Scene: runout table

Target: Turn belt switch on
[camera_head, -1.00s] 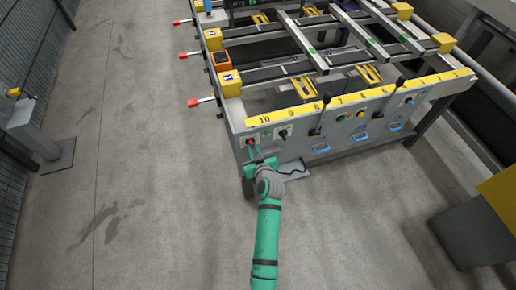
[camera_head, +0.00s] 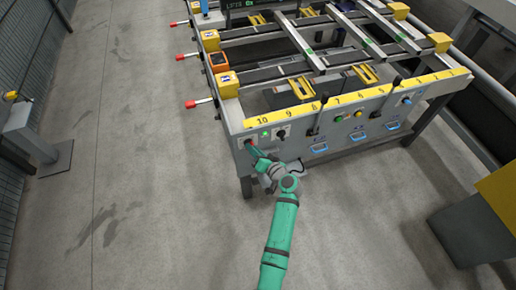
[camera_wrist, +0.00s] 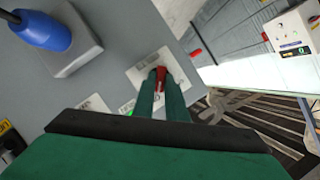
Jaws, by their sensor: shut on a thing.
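A red switch knob (camera_wrist: 161,74) on a white plate (camera_wrist: 145,75) sits on the grey front panel of the runout table. My gripper (camera_wrist: 161,84) is shut on this knob, with one green finger on each side of it. In the head view my gripper (camera_head: 253,152) reaches the left end of the front panel, and its fingers mostly hide the knob. A green lamp (camera_head: 265,134) shows on the panel just right of it, and bright green shows beside the plate in the wrist view (camera_wrist: 130,108). The knob's exact turn angle is hard to tell.
A black selector switch (camera_head: 283,132) is to the right on the panel, with black levers and blue handles (camera_head: 319,148) farther along. A blue knob (camera_wrist: 45,30) on a grey box is near in the wrist view. Red-tipped levers (camera_head: 191,104) stick out left.

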